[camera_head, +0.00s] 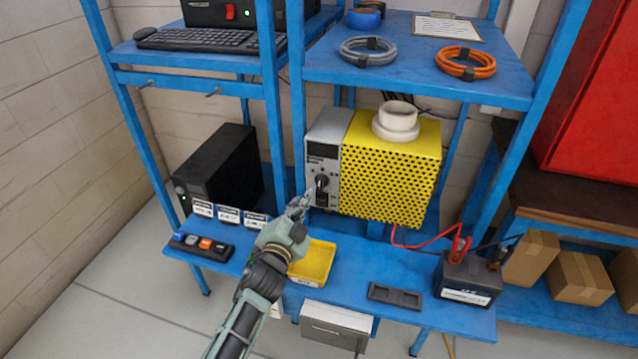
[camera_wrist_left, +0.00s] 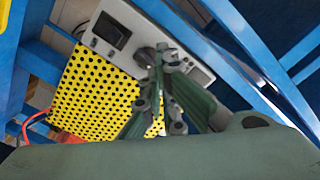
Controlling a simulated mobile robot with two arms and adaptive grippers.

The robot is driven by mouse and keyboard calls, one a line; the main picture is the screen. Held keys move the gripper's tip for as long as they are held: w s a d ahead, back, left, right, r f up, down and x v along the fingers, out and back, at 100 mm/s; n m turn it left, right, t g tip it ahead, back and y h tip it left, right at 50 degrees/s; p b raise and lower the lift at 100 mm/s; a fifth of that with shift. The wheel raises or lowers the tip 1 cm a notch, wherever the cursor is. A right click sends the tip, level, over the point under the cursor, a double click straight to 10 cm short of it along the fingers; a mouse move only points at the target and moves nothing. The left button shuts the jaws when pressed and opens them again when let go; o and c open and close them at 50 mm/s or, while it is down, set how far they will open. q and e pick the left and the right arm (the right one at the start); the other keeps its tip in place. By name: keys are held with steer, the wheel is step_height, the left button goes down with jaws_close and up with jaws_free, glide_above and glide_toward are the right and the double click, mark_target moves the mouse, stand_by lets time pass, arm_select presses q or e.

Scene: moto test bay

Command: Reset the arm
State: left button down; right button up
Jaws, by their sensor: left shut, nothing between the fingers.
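My left arm comes in from the lower middle of the head view. Its gripper (camera_head: 300,206) is shut and empty, just in front of the grey control panel (camera_head: 325,150) of the yellow perforated machine (camera_head: 392,165). The fingertips are close below the panel's dark knob (camera_head: 321,182); I cannot tell whether they touch it. In the left wrist view the shut fingers (camera_wrist_left: 160,60) overlap the panel, with its small dark screen (camera_wrist_left: 111,31) beside them. The yellow perforated side (camera_wrist_left: 90,95) lies to the left there. My right gripper is not in view.
A yellow tray (camera_head: 313,263) lies beneath the gripper on the blue bench. A button strip (camera_head: 202,246) is at left, and a black battery (camera_head: 466,280) with clamps at right. Blue uprights (camera_head: 281,110) flank the machine. The floor at lower left is clear.

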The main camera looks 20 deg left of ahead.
arm_select(q)
steer(key=shift+w, duration=0.1)
steer(key=s+a+f+n+g+y, duration=0.1)
steer(key=s+a+f+n+g, duration=0.2)
steer(key=s, duration=0.5)
steer(key=s+a+f+n+g+y, duration=0.1)
steer(key=s+f+n+g+y, duration=0.2)
steer(key=s+f, duration=0.45)
steer(key=s+d+n+g+h, duration=0.15)
steer(key=s+g, duration=0.25)
steer(key=s, duration=0.8)
steer(key=s+d+g+h, duration=0.2)
steer(key=s+d+g, duration=0.15)
steer(key=s, duration=0.85)
step_height(320, 180, down, 27)
steer(key=g+b, duration=0.2)
steer(key=s+a+f, duration=0.2)
steer(key=s+f, duration=0.7)
steer(key=s+a+f+g+b, duration=0.1)
steer(key=s+a+f, duration=0.1)
steer(key=s+f, duration=0.7)
steer(key=shift+s+f, duration=0.2)
steer(key=shift+f, duration=0.35)
